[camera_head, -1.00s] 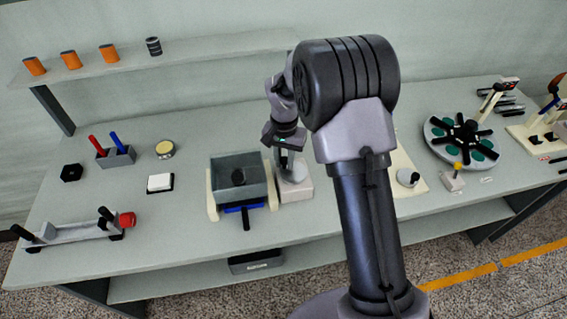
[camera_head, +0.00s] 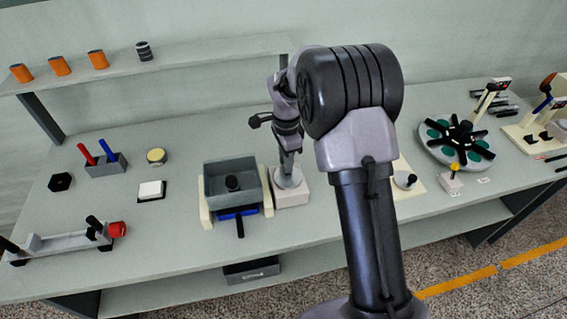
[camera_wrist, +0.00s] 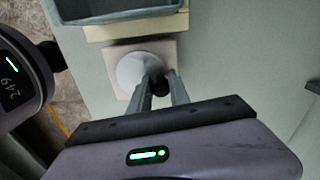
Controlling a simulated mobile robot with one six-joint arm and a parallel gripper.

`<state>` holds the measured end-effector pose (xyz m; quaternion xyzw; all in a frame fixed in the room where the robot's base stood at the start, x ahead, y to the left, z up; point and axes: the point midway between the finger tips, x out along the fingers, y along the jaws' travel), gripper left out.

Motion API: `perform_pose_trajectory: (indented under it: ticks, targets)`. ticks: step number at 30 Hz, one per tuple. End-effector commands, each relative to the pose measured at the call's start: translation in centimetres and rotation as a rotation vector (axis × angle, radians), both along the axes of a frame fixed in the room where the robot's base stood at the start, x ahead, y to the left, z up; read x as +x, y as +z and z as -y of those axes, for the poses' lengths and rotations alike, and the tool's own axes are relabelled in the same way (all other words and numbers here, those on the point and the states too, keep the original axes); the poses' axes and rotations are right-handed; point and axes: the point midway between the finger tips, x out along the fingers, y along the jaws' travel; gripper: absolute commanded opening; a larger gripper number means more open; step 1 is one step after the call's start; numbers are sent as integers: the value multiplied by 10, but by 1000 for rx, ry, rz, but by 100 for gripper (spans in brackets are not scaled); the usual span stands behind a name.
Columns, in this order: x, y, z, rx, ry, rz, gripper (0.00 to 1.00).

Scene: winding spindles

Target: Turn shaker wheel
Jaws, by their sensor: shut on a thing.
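The shaker wheel is a pale round disc (camera_head: 291,179) on a whitish block just right of the grey shaker tray (camera_head: 208,187). In the wrist view the disc (camera_wrist: 133,70) lies flat on its pinkish-white base, with a dark knob (camera_wrist: 159,88) near its rim. My gripper (camera_wrist: 158,82) is shut on this knob, its two pale fingers either side of it. In the head view my gripper (camera_head: 287,168) reaches down onto the wheel and hides the knob. The tray holds a black round piece and has a blue part with a black handle in front.
A grey rack with red and blue sticks (camera_head: 107,165), a yellow-topped round tin (camera_head: 156,156) and a white pad (camera_head: 151,190) stand to the left. A round carousel (camera_head: 455,140) stands to the right. My arm hides part of the table between.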

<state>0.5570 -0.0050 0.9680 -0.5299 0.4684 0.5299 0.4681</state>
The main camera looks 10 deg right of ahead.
Motion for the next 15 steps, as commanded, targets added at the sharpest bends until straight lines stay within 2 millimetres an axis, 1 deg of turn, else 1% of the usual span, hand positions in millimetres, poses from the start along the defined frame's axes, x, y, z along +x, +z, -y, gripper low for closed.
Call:
perform_pose_trajectory:
  ticks: [6, 15]
  targets:
    - [0, -1, 5, 0, -165, 2, 0]
    - [-2, 0, 9, 0, -323, 2, 0]
